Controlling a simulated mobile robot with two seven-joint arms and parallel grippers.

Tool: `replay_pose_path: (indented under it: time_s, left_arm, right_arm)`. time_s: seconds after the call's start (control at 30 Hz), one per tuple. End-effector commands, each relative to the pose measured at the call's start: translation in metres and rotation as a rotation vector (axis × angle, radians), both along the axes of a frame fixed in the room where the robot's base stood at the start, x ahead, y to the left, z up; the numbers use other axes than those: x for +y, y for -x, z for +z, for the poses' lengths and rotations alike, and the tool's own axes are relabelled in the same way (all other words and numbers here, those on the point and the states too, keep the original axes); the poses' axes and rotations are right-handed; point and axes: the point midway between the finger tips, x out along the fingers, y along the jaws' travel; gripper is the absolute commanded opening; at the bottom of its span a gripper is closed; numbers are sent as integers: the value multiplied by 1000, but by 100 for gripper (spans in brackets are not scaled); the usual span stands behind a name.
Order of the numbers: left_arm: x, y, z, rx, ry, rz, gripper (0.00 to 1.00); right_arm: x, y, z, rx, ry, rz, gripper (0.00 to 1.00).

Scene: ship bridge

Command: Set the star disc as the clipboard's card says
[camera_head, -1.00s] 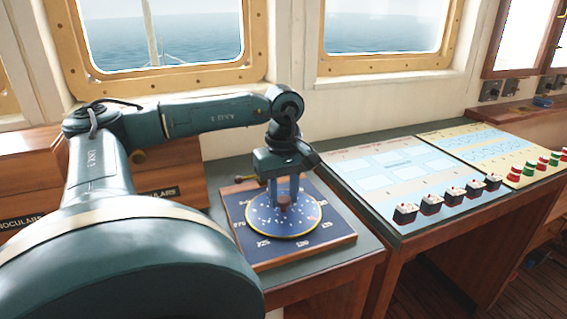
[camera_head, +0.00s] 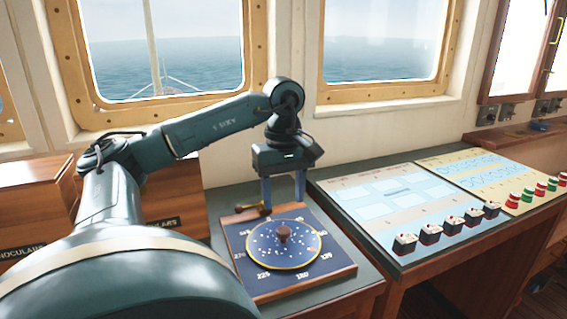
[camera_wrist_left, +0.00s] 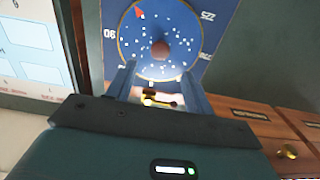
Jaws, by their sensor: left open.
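The round blue star disc (camera_head: 262,250) with white dots and a gold rim lies on a dark blue square board (camera_head: 238,262) marked with bearing numbers. A brown knob (camera_head: 284,233) stands at its centre. My right gripper is not in view.
A brass piece with a wooden ball (camera_head: 240,209) sits at the board's back left corner, close to the left finger. Wooden binocular boxes stand at the left.

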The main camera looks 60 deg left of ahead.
Motion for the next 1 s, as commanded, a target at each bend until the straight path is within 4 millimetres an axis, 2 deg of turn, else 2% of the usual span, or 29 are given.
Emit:
replay_pose_path:
  time_s: [0.03,0.1,0.2,0.3,1.0]
  left_arm:
    - [-1,-1,17,-5,4,-1,52]
    - [-1,-1,30,-5,4,-1,52]
    - [0,0,45,-2,0,1,52]
    - [0,0,52,-1,0,1,52]
    - [0,0,54,0,-1,1,52]
  right_arm:
    - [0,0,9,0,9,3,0]
    - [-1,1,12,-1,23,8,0]
    - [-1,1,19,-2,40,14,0]
    - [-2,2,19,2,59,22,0]
    - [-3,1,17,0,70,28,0]
